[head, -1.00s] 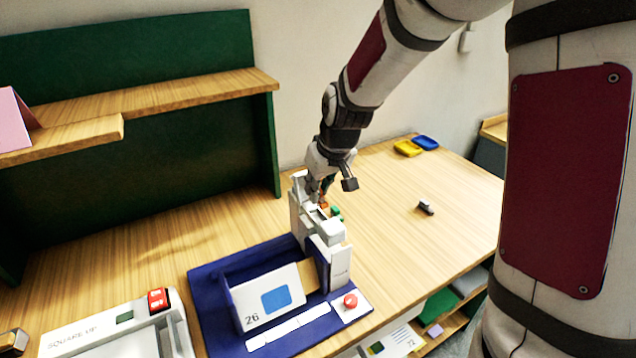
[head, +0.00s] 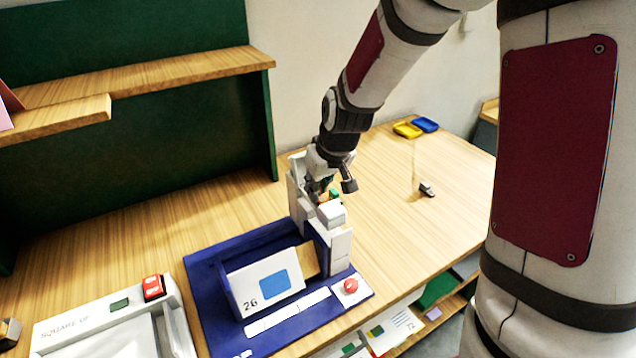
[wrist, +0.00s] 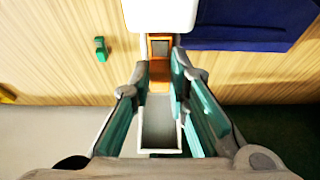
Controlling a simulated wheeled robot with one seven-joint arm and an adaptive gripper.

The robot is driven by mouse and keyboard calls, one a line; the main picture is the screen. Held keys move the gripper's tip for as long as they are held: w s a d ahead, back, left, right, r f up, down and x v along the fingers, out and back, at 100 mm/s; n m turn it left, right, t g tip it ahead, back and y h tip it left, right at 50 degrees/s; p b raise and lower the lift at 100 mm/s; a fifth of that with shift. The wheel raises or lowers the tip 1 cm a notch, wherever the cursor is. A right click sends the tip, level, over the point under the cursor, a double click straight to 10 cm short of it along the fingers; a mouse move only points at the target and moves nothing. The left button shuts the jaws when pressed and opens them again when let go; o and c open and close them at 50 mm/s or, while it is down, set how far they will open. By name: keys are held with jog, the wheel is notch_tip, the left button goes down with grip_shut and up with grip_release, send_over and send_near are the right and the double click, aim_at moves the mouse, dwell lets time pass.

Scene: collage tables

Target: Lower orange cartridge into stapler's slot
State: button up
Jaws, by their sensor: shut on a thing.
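The white stapler (head: 341,250) stands upright at the back right of a blue base. My gripper (head: 322,192) is at the stapler's top. In the wrist view my gripper (wrist: 160,80) is shut on the orange cartridge (wrist: 160,70), which lies between the teal-padded fingers. The stapler's white head (wrist: 160,15) is just beyond the cartridge, and a grey open channel (wrist: 160,125) shows below it, between the fingers. In the head view the fingers and the stapler's housing hide most of the cartridge. I cannot tell how deep it sits in the slot.
A card marked 26 (head: 262,290) and a red button (head: 350,286) are on the blue base (head: 215,310). A green piece (wrist: 101,49) lies beside the stapler. A small dark object (head: 427,189) and yellow (head: 407,130) and blue trays (head: 426,125) are at right. Table between is clear.

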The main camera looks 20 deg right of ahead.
jog(key=shift+f, duration=0.1)
jog(key=o, duration=0.9)
jog(key=shift+o, duration=0.2)
jog(key=v, duration=1.2)
jog(key=s+r+m, duration=0.1)
jog(key=s+r, duration=0.3)
jog(key=s, duration=0.6)
jog(key=s+r+m+t, duration=0.1)
jog(key=s+r, duration=0.2)
jog(key=s, duration=0.8)
jog(key=shift+a+r+h, duration=0.4)
